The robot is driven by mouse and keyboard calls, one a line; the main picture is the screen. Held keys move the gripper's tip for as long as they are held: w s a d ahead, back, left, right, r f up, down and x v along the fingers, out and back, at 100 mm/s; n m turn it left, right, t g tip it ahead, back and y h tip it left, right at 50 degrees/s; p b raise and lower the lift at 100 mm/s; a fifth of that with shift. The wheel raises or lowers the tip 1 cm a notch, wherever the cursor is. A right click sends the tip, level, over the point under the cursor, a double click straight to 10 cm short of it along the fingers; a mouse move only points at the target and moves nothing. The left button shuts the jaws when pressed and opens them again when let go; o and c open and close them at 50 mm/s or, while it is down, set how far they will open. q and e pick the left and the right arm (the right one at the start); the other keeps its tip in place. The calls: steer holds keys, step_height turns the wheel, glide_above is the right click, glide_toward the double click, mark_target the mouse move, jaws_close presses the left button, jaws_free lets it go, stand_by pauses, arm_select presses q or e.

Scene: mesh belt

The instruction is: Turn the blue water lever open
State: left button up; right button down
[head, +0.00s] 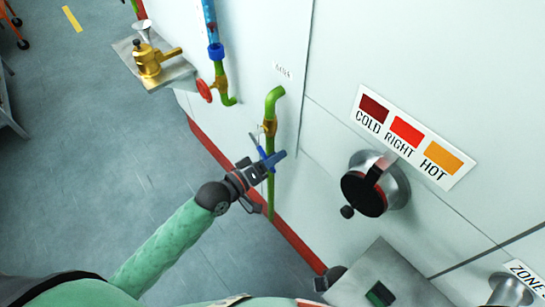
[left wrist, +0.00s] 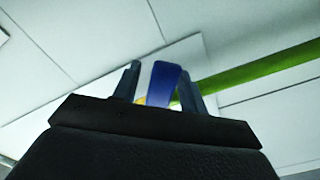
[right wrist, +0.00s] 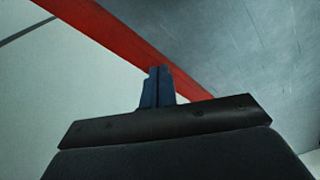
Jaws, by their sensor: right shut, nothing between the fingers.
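The blue water lever (head: 262,151) sits on a green pipe (head: 270,190) with a brass valve body, in the middle of the head view. My left gripper (head: 270,164) is at the lever. In the left wrist view the blue lever (left wrist: 163,86) stands between the two fingers of my left gripper (left wrist: 158,85), which are apart. A gap shows at the left finger; I cannot tell whether the right finger touches the lever. My right gripper (right wrist: 158,86) is shut and empty in the right wrist view.
A dial (head: 365,190) with a dark knob projects from the wall under a COLD RIGHT HOT plate (head: 408,139). A red skirting (head: 300,249) runs along the wall foot.

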arm_select(q)
steer(key=shift+a, duration=0.1)
steer(key=b+v, duration=0.2)
steer(key=v, duration=0.5)
steer(key=shift+s+a, duration=0.25)
steer(key=shift+s, duration=0.05)
arm_select(e)
step_height(320, 180, up, 10)
steer(key=w, duration=0.1)
steer(key=shift+a+r, duration=0.15)
steer(key=shift+a, duration=0.2)
arm_select(q)
steer(key=shift+c, duration=0.2)
